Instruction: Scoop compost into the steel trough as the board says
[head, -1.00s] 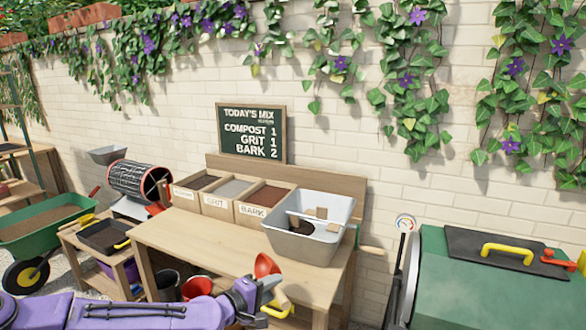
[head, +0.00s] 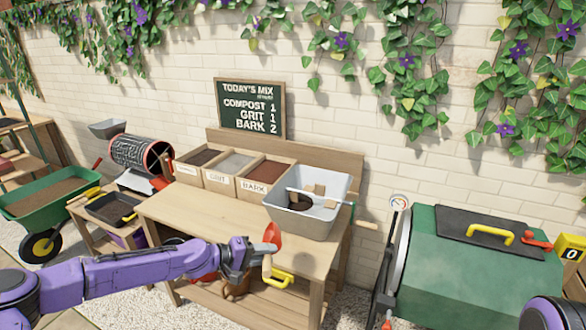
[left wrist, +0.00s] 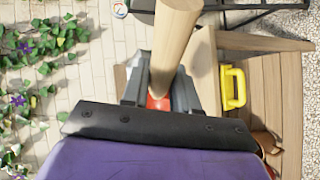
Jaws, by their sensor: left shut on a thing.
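My left gripper (head: 256,257) is shut on the wooden handle (left wrist: 172,45) of a scoop with a red-orange head (head: 272,236). The scoop is upright at the bench's front edge, before the steel trough. In the left wrist view, a little red shows between the fingers (left wrist: 159,96). The steel trough (head: 310,226) stands at the bench's right end with dark material and pale pieces inside. Left of it are the bark bin (head: 252,188), grit bin (head: 217,179) and a bin with a blurred label (head: 187,170). The board (head: 250,108) reads compost 1, grit 1, bark 2. My right gripper is out of view.
The wooden bench top (head: 190,214) is clear in front of the bins. A green drum (head: 470,262) stands right, a wheelbarrow (head: 45,212) left.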

